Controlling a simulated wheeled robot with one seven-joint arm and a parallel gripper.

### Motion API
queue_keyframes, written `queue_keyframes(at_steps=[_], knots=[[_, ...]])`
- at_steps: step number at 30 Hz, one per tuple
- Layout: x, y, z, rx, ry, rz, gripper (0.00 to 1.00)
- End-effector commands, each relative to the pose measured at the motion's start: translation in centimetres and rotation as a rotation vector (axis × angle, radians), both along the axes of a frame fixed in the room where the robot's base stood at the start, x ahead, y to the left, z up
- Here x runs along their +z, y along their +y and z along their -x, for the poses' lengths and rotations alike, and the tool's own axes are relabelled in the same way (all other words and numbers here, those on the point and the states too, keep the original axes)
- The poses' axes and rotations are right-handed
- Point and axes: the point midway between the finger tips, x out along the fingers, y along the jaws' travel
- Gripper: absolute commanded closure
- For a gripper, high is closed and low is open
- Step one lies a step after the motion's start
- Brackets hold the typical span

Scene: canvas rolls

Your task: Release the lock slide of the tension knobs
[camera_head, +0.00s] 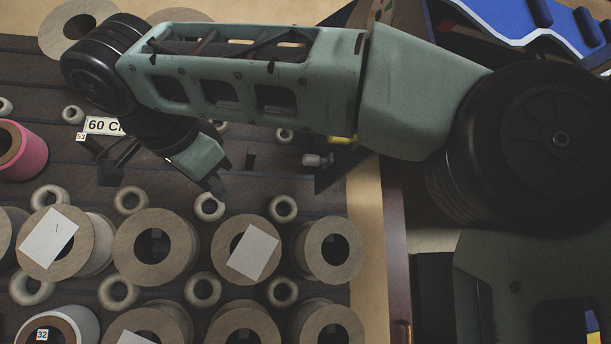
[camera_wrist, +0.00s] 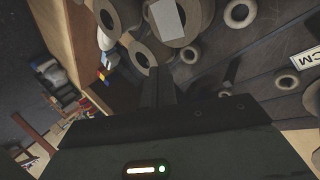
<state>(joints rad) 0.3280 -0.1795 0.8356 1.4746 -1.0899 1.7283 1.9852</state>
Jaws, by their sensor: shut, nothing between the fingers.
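My gripper (camera_head: 217,188) hangs above the rack of rolls, its dark fingers pointing down near a pale ring. In the wrist view the two dark fingers (camera_wrist: 159,86) are together and hold nothing. I cannot surely pick out the lock slide or the tension knobs. A small grey knob-like part (camera_head: 318,160) lies right of the gripper, partly under my arm, with a yellow piece (camera_head: 343,140) beside it. The gripper is apart from it. My arm hides part of the panel behind.
Several cardboard rolls (camera_head: 152,247) and pale rings (camera_head: 130,200) stick out of the dark slatted panel (camera_head: 60,95). A white "60 CM" label (camera_head: 104,125) is at the upper left. A pink roll (camera_head: 22,150) is at the left edge. A wooden edge (camera_head: 370,230) bounds the panel on the right.

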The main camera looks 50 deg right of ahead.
Motion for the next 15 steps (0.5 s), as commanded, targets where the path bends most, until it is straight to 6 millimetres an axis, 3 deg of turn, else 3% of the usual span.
queue_keyframes(at_steps=[1,3,6,10,15], knots=[[2.8,-0.9,1.2,-0.094,-0.129,-0.009,1.00],[5.9,-1.9,3.0,-0.215,-0.307,-0.020,1.00],[9.1,-2.8,5.5,-0.356,-0.520,-0.032,1.00],[11.5,-3.4,7.9,-0.469,-0.707,-0.043,1.00],[12.5,-3.7,9.1,-0.522,-0.796,-0.046,1.00]])
